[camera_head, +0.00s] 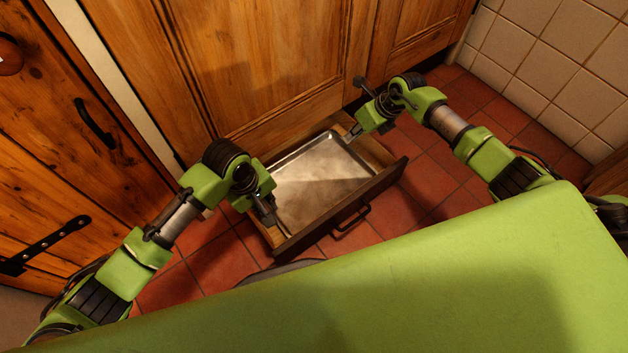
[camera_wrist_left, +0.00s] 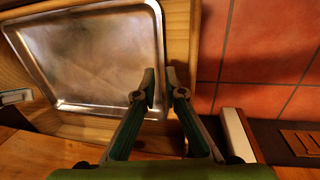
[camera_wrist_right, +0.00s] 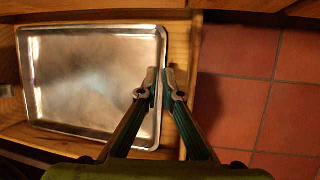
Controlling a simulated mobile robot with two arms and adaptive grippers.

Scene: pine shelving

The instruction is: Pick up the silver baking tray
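The silver baking tray (camera_head: 322,178) lies flat in a pulled-out wooden drawer (camera_head: 333,221). It also shows in the left wrist view (camera_wrist_left: 90,55) and the right wrist view (camera_wrist_right: 95,80). My left gripper (camera_head: 271,222) is at the tray's left side; in its wrist view its fingertips (camera_wrist_left: 160,78) stand a little apart, on either side of the tray rim. My right gripper (camera_head: 350,136) is at the tray's opposite side; its fingertips (camera_wrist_right: 160,78) are nearly together, with the rim between them. The exact finger contact is hard to see.
The drawer's dark front has a black handle (camera_head: 351,219). Wooden cabinet doors (camera_head: 250,60) rise behind, and another wooden door (camera_head: 70,130) stands at the left. Red floor tiles (camera_head: 440,175) are clear right of the drawer. A tiled wall (camera_head: 560,60) is at the far right.

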